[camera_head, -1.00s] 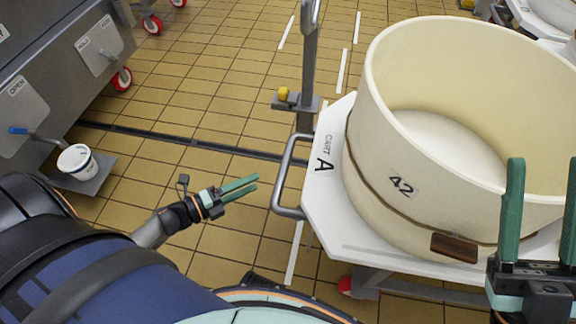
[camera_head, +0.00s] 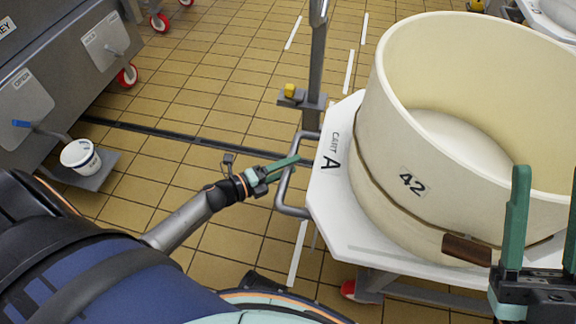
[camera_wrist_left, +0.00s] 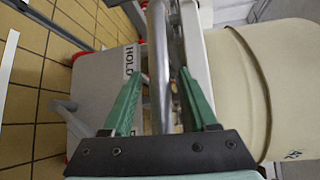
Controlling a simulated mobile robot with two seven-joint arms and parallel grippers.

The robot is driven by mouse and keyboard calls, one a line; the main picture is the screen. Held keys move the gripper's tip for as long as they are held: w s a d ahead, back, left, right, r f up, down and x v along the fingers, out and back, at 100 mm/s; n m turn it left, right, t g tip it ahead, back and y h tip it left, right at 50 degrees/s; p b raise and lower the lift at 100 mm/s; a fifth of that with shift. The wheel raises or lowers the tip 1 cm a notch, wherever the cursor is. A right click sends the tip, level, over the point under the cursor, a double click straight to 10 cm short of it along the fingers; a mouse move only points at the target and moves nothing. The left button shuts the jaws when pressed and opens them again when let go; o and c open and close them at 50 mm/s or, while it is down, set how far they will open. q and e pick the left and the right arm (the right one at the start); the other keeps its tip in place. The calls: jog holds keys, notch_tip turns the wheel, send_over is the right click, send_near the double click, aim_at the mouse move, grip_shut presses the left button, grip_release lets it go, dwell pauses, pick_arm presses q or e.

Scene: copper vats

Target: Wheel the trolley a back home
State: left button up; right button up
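Trolley A (camera_head: 322,200) is a white-topped cart marked "CART A" with a grey tubular handle (camera_head: 284,193) on its left side. A large cream vat (camera_head: 392,205) labelled 42 stands on it. My left gripper (camera_head: 292,165) is at the handle, and its green fingers reach across the bar. In the left wrist view the handle bar (camera_wrist_left: 160,65) runs between the two fingers (camera_wrist_left: 155,95), with gaps on both sides. My right gripper (camera_head: 545,215) is at the right edge, fingers upright and apart, in front of the vat, with nothing between them.
A grey post (camera_head: 315,65) with a yellow knob stands just behind the handle. Grey machinery (camera_head: 60,60) on red wheels is at the left, with a white tub (camera_head: 80,155) on a low shelf. White lines (camera_head: 348,72) mark the tiled floor, which is open between machinery and trolley.

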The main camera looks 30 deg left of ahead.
pick_arm(q)
grip_shut()
dwell(1.2)
